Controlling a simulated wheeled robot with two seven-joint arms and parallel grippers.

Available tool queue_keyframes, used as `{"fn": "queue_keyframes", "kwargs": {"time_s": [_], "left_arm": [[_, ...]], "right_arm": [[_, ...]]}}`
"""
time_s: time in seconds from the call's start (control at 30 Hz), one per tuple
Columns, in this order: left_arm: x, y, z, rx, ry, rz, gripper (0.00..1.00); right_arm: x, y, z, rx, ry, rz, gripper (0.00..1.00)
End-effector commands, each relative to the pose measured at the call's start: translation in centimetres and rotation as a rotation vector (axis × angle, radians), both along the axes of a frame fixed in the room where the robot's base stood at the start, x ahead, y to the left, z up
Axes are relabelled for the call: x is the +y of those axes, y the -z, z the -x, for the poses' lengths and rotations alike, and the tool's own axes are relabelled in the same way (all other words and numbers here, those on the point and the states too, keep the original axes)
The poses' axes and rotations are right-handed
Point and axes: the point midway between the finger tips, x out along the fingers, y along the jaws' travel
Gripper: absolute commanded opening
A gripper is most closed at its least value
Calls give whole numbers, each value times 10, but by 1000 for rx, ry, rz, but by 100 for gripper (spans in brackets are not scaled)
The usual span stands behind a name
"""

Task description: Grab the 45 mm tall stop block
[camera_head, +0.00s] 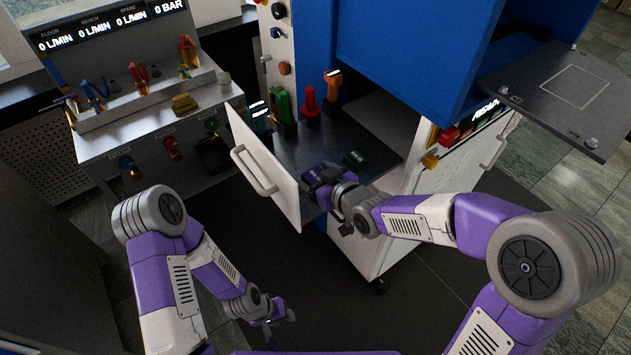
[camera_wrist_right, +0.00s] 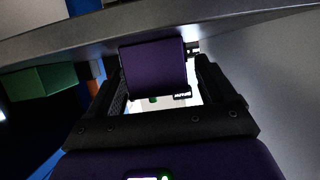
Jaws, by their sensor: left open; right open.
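A purple block (camera_wrist_right: 153,68) stands between the fingers of my right gripper (camera_wrist_right: 158,92) in the right wrist view. A small dark label with light writing shows by its lower right edge. The fingers are open on either side of it; I cannot tell whether they touch it. I cannot read the block's height. My left gripper (camera_head: 283,316) is open and empty, low above the dark floor.
A dark green piece (camera_head: 355,158) is near my right gripper. A grey plate (camera_head: 560,95) juts out at right.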

Motion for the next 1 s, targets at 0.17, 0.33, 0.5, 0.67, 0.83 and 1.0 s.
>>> {"fn": "queue_keyframes", "kwargs": {"time_s": [0.17, 0.33, 0.5, 0.67, 0.83, 1.0], "left_arm": [[0, 0, 0, 0, 0, 0, 43], [0, 0, 0, 0, 0, 0, 43], [0, 0, 0, 0, 0, 0, 43], [0, 0, 0, 0, 0, 0, 43], [0, -4, 0, 0, 0, 0, 43], [0, -16, 0, 0, 0, 0, 43]], "right_arm": [[0, 0, 0, 0, 0, 0, 68], [0, 0, 0, 0, 0, 0, 42], [0, 0, 0, 0, 0, 0, 16], [0, -1, 0, -2, 0, -1, 15], [0, -12, 0, -5, 0, -4, 15], [0, -45, -1, -9, 0, -3, 15]]}}
